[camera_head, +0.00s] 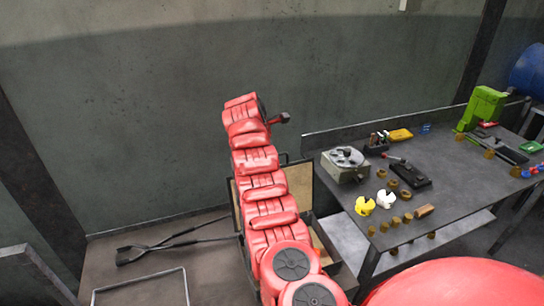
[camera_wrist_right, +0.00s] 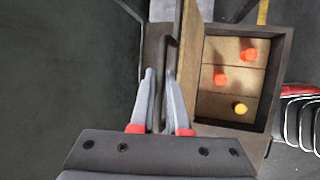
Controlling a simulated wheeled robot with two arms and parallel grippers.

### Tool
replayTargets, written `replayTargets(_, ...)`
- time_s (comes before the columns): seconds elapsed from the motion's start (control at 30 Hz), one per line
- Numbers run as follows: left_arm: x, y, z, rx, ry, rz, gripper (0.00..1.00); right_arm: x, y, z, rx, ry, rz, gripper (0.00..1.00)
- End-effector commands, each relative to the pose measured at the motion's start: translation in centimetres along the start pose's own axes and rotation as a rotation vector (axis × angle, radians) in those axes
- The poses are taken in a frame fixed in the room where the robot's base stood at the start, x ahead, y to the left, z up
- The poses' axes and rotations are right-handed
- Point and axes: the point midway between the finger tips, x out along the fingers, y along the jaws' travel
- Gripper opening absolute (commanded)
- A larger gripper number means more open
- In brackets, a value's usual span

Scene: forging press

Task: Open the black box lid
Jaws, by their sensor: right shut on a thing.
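The black box (camera_wrist_right: 262,33) is open in the right wrist view, with a wooden inside holding two orange pieces and one yellow piece. Its lid (camera_wrist_right: 190,60) stands up steeply along the box's left side, wooden inner face toward the opening. In the head view the lid (camera_head: 301,183) stands upright behind my red right arm, and the box (camera_head: 345,275) is partly hidden by that arm. My right gripper (camera_wrist_right: 158,75) is shut on the dark handle (camera_wrist_right: 170,45) at the lid's outer side. In the head view my arm hides this grip. My left gripper is out of view.
A dark workbench (camera_head: 450,170) stands right of the box, with a grey device (camera_head: 345,165), a green machine (camera_head: 483,108) and several small parts on it. Long dark tongs (camera_head: 165,245) lie left of the box. A wall stands behind.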

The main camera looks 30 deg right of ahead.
Motion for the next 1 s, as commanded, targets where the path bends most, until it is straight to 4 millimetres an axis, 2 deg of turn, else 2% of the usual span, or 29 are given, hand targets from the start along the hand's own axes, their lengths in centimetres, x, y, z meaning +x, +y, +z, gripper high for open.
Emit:
replayTargets(0.1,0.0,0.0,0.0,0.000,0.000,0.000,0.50,0.1,-0.1,0.0,0.001,0.000,-0.004,0.00)
replayTargets(0.13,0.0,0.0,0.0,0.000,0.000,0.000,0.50,0.1,-0.1,0.0,0.001,0.000,-0.004,0.19)
replayTargets(0.27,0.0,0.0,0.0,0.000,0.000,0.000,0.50,0.1,-0.1,0.0,0.001,0.000,-0.003,0.42)
replayTargets(0.67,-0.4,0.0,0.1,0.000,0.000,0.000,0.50,-0.5,0.0,-0.1,0.001,0.000,0.000,0.43)
replayTargets(0.83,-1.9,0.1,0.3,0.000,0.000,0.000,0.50,-3.3,-0.1,-0.2,0.000,0.001,0.002,0.43)
replayTargets(1.0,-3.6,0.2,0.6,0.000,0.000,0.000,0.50,-7.9,0.0,-0.2,0.001,0.002,0.005,0.43)
